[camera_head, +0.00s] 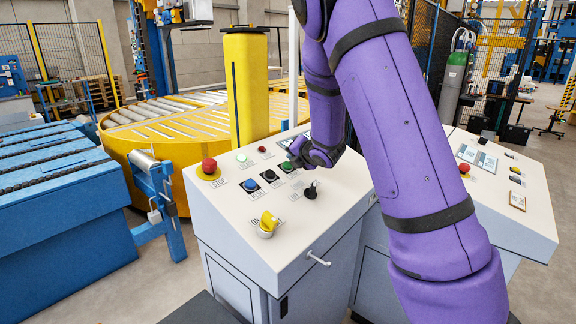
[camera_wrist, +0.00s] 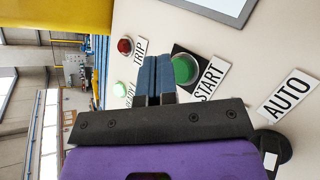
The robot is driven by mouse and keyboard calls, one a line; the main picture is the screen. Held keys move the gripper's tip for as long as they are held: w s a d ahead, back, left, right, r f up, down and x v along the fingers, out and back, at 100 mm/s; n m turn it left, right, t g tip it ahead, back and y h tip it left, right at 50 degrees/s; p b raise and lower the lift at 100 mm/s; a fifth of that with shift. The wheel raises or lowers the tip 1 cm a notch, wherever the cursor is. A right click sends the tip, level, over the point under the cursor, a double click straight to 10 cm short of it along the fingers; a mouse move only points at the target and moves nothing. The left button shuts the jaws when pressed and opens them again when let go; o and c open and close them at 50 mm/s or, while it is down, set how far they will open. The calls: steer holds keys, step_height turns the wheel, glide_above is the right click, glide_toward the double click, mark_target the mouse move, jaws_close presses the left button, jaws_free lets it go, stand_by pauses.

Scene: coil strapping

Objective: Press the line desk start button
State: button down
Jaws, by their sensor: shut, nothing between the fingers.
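The line desk (camera_head: 235,205) has a pale sloping top with buttons and lamps. The green start button (camera_wrist: 186,69) sits on a black square plate beside its START label (camera_wrist: 208,79) in the wrist view. It also shows small in the head view (camera_head: 287,167), just below my gripper (camera_head: 289,152). In the wrist view my gripper (camera_wrist: 154,78) has its two blue-grey fingers together, with nothing between them. The fingertips appear just left of the button and partly cover its plate. I cannot tell whether they touch the desk or button.
A red stop button (camera_head: 209,166), a black button (camera_head: 270,176), a black selector (camera_head: 311,190) and a yellow switch (camera_head: 267,223) share the desk top. Red trip (camera_wrist: 124,45) and green (camera_wrist: 121,88) lamps are left of my fingers. A yellow post (camera_head: 247,90) stands behind.

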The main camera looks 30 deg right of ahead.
steer(key=shift+f, duration=0.15)
steer(key=shift+w+f, duration=0.15)
steer(key=shift+f, duration=0.1)
steer(key=shift+w+a+f, duration=0.15)
steer(key=shift+f, duration=0.3)
stand_by(1.1)
steer(key=shift+s+r, duration=0.3)
steer(key=shift+r, duration=0.5)
steer(key=shift+s+d+r, duration=0.15)
steer(key=shift+s+r, duration=0.15)
steer(key=shift+r, duration=0.5)
steer(key=shift+s+d+r, duration=0.2)
steer(key=shift+s+r, duration=0.05)
steer(key=shift+r, duration=0.5)
steer(key=shift+s+d+r, duration=0.15)
steer(key=shift+s+r, duration=0.15)
steer(key=shift+r, duration=0.5)
steer(key=shift+r, duration=0.1)
